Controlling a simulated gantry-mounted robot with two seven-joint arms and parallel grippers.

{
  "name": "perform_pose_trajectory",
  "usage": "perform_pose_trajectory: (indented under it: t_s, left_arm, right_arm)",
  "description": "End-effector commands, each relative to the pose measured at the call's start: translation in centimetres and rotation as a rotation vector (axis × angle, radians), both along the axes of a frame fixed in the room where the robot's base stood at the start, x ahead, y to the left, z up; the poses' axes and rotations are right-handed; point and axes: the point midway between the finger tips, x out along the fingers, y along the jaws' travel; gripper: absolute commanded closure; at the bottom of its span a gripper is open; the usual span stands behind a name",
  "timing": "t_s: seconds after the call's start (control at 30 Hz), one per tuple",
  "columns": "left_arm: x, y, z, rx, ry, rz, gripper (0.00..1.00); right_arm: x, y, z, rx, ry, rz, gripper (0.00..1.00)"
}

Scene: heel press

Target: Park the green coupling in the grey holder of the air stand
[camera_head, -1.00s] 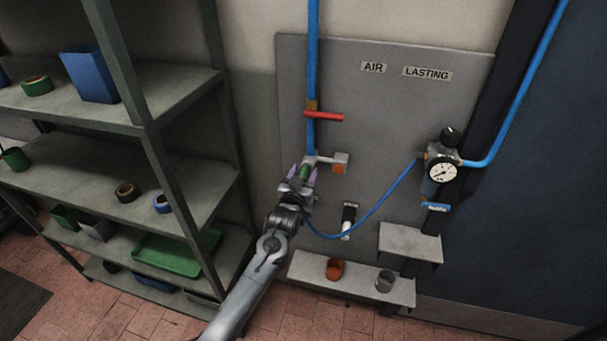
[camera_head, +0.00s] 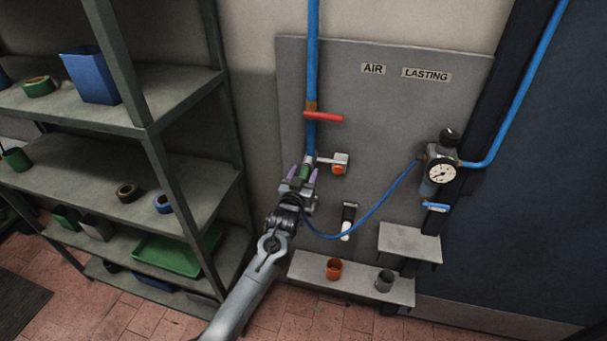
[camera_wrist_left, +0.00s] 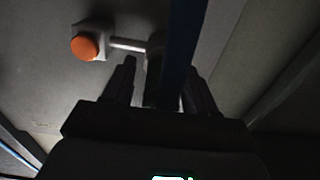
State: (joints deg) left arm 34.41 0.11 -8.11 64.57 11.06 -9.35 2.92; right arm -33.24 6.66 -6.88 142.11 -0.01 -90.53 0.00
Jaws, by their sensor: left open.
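The green coupling (camera_head: 305,170) is at the lower end of the vertical pipe, by a short fitting with an orange button. My left gripper (camera_head: 304,176) is open, with its purple-tipped fingers on either side of the coupling. In the left wrist view the open fingers (camera_wrist_left: 160,85) flank a dark shape, probably the coupling (camera_wrist_left: 154,82), in deep shadow; contact cannot be told. The grey holder (camera_head: 385,281) is a cup on the low ledge at the right, apart from the gripper. My right gripper is not in view.
An orange cup (camera_head: 334,268) stands left of the grey holder on the ledge (camera_head: 360,288). A blue hose (camera_head: 375,212) sags from near my gripper to the gauge (camera_head: 440,173). A red-handled valve (camera_head: 323,116) is above. A shelf rack (camera_head: 150,120) stands left.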

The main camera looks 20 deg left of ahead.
Motion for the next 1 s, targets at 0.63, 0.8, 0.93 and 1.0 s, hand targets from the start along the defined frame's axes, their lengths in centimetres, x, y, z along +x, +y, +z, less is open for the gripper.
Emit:
perform_pose_trajectory:
  t_s: [0.63, 0.8, 0.93, 1.0]
  left_arm:
    - [0.0, 0.0, -0.03, 0.0, 0.0, 0.0, 1.0]
    - [-0.07, -0.02, 0.09, 0.0, -0.001, 0.0, 1.0]
    - [-0.37, -0.04, 0.11, 0.0, 0.0, 0.0, 1.0]
    - [-0.59, -0.05, 0.17, 0.0, 0.0, 0.0, 1.0]
  right_arm:
    - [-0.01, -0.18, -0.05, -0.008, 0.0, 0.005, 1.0]
    - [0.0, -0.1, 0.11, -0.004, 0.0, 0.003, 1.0]
    - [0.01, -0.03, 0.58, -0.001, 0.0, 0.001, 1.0]
    - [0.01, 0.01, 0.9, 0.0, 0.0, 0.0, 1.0]
